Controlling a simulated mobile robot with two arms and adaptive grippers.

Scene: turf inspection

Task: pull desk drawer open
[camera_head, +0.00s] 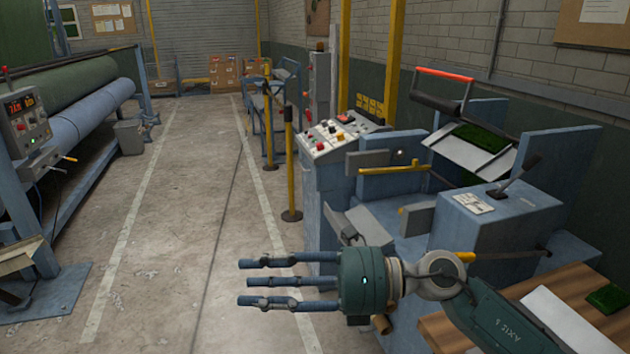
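A wooden desk top (562,280) shows at the lower right, cut off by the picture edge and partly covered by my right arm. No drawer front or handle can be made out; the desk's front is hidden or out of view. My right gripper (256,283) is in front of the desk's left side, over the concrete floor in the picture. Its three dark fingers point left, straight and spread apart, with nothing between them. It is clear of the desk top. My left gripper is not in view.
A white sheet and a green turf piece (606,298) lie on the desk. Behind it stands a blue machine (495,235) with a control console (338,135). Yellow posts (290,165) stand beside the aisle. Rollers (95,105) are at left. The concrete aisle (190,200) is clear.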

